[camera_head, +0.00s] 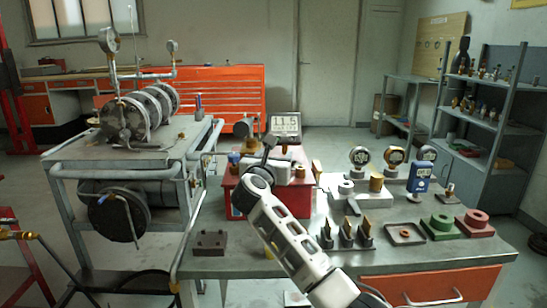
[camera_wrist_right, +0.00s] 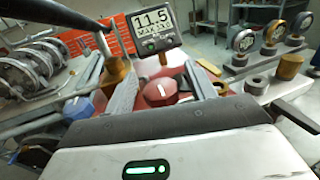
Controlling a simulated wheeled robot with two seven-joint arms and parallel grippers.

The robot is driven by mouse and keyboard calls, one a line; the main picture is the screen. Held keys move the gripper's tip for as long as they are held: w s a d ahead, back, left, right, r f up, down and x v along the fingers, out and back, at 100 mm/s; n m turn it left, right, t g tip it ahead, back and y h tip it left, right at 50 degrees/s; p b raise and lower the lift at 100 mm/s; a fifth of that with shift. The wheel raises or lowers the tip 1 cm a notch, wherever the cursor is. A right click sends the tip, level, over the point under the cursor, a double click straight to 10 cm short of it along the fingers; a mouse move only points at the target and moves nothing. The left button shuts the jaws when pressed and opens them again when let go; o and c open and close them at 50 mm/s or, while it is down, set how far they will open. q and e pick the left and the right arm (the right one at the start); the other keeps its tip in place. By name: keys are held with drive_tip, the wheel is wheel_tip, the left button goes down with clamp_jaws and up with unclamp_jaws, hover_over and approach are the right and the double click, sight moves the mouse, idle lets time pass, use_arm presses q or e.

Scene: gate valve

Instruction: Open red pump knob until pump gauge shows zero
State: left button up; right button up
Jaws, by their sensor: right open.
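The digital pump gauge (camera_head: 285,124) stands at the back of the red pump box (camera_head: 236,203) and reads 11.5; the same reading shows in the right wrist view (camera_wrist_right: 153,27). The red knob (camera_wrist_right: 160,93), with a pale mark on top, sits on the red surface. My right gripper (camera_wrist_right: 163,80) is open, with one grey finger on each side of the red knob. I cannot tell whether the fingers touch it. In the head view my right arm covers part of the box, and I cannot make out the red knob there. My left gripper is not in view.
A blue knob (camera_wrist_right: 78,108) and a brass fitting (camera_wrist_right: 115,70) are left of the red knob. A tank cart (camera_head: 72,158) stands left of the workbench (camera_head: 230,268). Round gauges (camera_head: 359,156), metal blocks and a green valve block (camera_head: 440,226) occupy the bench's right side.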

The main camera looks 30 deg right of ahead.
drive_tip(key=c, duration=1)
